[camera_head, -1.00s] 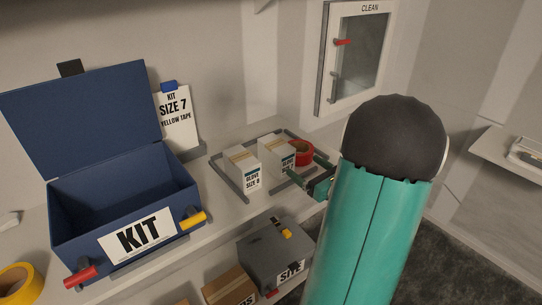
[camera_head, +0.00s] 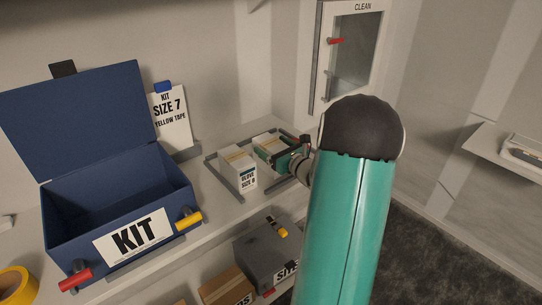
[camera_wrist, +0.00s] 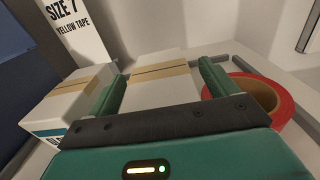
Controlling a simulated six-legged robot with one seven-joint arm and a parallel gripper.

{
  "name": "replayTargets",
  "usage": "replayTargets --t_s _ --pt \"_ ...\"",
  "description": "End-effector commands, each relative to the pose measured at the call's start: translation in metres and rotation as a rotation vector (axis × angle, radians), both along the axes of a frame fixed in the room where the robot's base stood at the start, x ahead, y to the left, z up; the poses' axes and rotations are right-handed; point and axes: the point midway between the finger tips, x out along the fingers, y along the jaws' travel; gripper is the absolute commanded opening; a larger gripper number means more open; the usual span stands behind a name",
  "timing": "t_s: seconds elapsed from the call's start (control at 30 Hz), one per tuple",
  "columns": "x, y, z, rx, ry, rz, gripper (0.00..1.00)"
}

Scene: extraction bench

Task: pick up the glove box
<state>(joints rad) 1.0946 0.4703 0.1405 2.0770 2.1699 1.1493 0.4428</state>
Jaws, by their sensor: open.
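Two white glove boxes with tan tape stand side by side in a low grey-railed tray (camera_head: 228,186). The left box (camera_head: 238,170) reads "GLOVE SIZE 8" and shows at the left in the wrist view (camera_wrist: 68,97). The right box (camera_head: 266,138) is partly covered by my gripper, and its label is hidden. In the wrist view my gripper (camera_wrist: 161,74) is open, with one green finger on each side of the right box (camera_wrist: 165,90). The left finger is in the narrow gap between the boxes. I cannot tell whether the fingers touch the box.
A red tape roll (camera_wrist: 254,95) lies close beside my right finger. A blue open KIT box (camera_head: 120,205) stands left on the bench. A sign (camera_head: 171,120) behind reads "KIT SIZE 7 YELLOW TAPE". A grey case (camera_head: 265,250) and a cardboard box (camera_head: 226,286) sit below.

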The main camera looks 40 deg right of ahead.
Motion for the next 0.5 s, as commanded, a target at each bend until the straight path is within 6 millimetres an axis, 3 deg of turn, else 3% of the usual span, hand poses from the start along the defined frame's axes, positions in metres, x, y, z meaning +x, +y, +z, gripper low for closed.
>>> replayTargets --t_s 0.27,0.5 --pt "0.0037 -0.0002 0.0002 0.0 -0.001 0.0 0.83" --pt "0.0034 -0.0003 0.0002 0.0 0.0 0.0 0.36"
